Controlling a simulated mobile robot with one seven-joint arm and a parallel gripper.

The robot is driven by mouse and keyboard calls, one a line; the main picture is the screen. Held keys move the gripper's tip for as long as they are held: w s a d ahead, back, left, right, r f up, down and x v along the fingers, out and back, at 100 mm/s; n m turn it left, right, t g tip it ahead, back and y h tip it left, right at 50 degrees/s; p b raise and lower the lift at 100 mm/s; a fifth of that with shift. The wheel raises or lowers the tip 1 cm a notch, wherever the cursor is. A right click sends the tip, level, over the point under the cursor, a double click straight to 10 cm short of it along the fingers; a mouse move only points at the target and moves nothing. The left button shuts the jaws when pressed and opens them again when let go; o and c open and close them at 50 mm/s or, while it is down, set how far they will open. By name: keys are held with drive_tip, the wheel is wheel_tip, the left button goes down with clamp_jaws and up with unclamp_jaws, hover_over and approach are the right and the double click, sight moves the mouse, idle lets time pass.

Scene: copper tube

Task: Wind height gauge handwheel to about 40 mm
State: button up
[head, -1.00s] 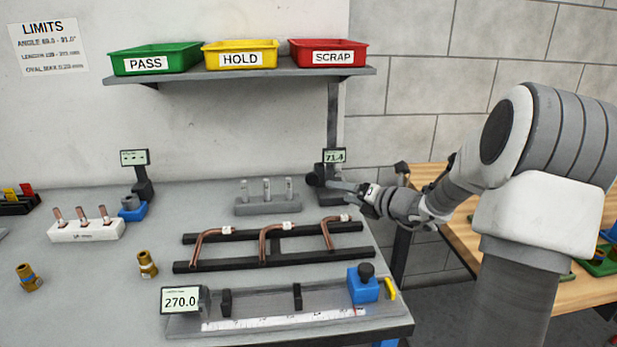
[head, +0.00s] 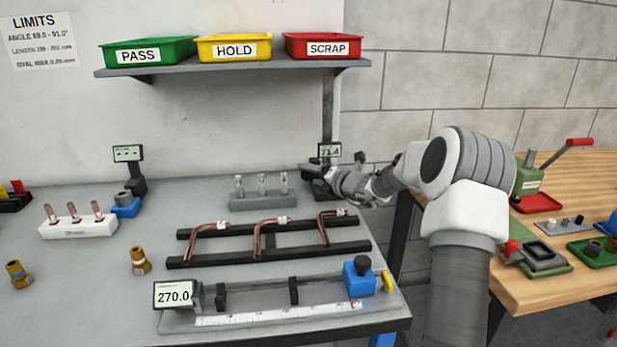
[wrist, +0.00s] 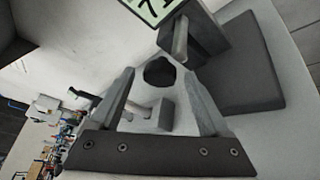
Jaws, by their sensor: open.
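The height gauge stands at the back right of the grey bench, with its dark column (head: 327,108) and a display (head: 329,151) that reads 71.4. In the wrist view the display (wrist: 152,9) is cut off at the top. A dark round knob, which looks like the handwheel (wrist: 159,72), shows between my fingertips. My gripper (wrist: 158,76) is open, one finger on each side of the knob, with no clear contact. In the head view my wrist largely hides the gripper and handwheel.
A tube rack (head: 270,261) and a length gauge (head: 175,296) reading 270.0 lie in front. A grey pin block (head: 263,202) is left of the height gauge. A shelf (head: 235,66) with three bins is above. A wooden bench (head: 560,210) is at right.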

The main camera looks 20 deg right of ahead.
drive_tip(key=shift+x, duration=1.15)
clamp_jaws()
